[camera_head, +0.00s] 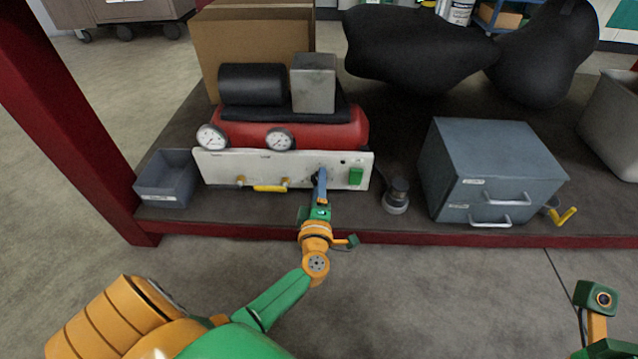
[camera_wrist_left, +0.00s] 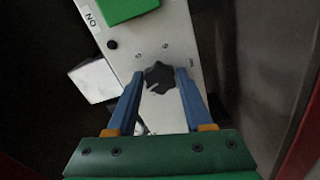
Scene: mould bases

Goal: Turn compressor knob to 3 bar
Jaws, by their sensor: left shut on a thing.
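The compressor has a red tank (camera_head: 330,138) and a pale front panel (camera_head: 220,168) with two round gauges, a left one (camera_head: 211,137) and a right one (camera_head: 279,139). The black lobed knob (camera_wrist_left: 159,77) is on the panel in the left wrist view, with small marks around it that I cannot read surely. A light mark shows at its lower left edge. My left gripper (camera_head: 320,180) reaches the panel's right half. Its blue fingers (camera_wrist_left: 160,80) are on either side of the knob, shut on it. In the head view the fingers hide the knob. My right gripper is out of view.
A green switch (camera_head: 356,176) is right of the knob. A grey bin (camera_head: 165,179) stands left of the compressor, a blue-grey drawer cabinet (camera_head: 490,165) right of it. A small dark cylindrical part (camera_head: 396,195) stands between. A red post (camera_head: 70,120) rises at left.

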